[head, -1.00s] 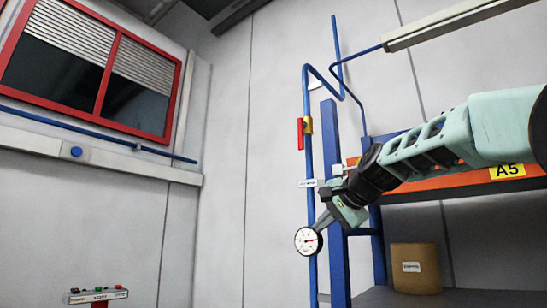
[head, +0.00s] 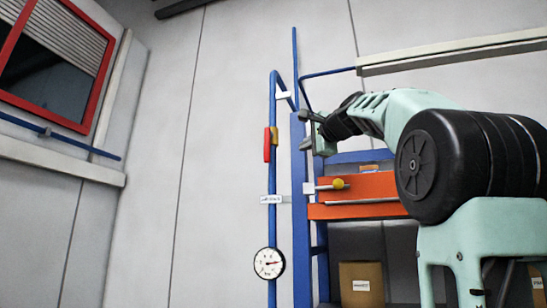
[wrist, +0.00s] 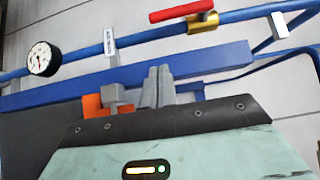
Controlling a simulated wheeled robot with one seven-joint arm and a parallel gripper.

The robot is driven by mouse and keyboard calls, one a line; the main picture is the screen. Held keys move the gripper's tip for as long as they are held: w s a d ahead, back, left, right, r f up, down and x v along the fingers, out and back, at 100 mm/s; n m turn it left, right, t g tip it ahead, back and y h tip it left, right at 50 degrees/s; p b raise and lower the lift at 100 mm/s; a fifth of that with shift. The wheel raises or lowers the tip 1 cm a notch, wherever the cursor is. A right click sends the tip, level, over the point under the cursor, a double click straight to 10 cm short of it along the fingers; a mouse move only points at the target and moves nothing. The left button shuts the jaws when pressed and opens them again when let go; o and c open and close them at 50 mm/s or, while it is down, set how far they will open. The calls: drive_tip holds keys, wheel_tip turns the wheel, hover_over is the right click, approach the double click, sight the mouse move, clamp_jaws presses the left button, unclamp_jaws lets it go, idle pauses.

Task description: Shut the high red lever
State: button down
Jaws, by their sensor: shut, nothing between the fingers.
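The red lever (head: 267,145) sits on a brass-yellow valve (head: 274,139) high on the blue vertical pipe (head: 273,225). Its handle lies along the pipe, hanging down from the valve. In the wrist view the red lever (wrist: 181,11) is at the top, parallel to the pipe, with the brass valve (wrist: 203,23) at its right end. My gripper (head: 309,130) is to the right of the lever at about its height, apart from it. In the wrist view my gripper's fingers (wrist: 157,86) are together and empty, below the lever in the picture.
A blue post (head: 299,215) stands just right of the pipe, close to my gripper. A round gauge (head: 269,263) and a white tag (head: 271,199) are lower on the pipe. An orange shelf beam (head: 355,188) is below my arm. Bare wall lies left of the pipe.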

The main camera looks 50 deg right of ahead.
drive_tip(key=shift+w, duration=0.1)
drive_tip(key=p, duration=0.6)
approach(269, 146)
drive_tip(key=w+d+f, duration=0.4)
drive_tip(key=d, duration=0.1)
drive_tip(key=shift+w+a+f, duration=0.1)
drive_tip(key=shift+w+a, duration=0.15)
drive_tip(key=shift+w, duration=0.2)
drive_tip(key=shift+w+a+f, duration=0.1)
drive_tip(key=shift+w+a, duration=0.15)
drive_tip(key=shift+w, duration=0.2)
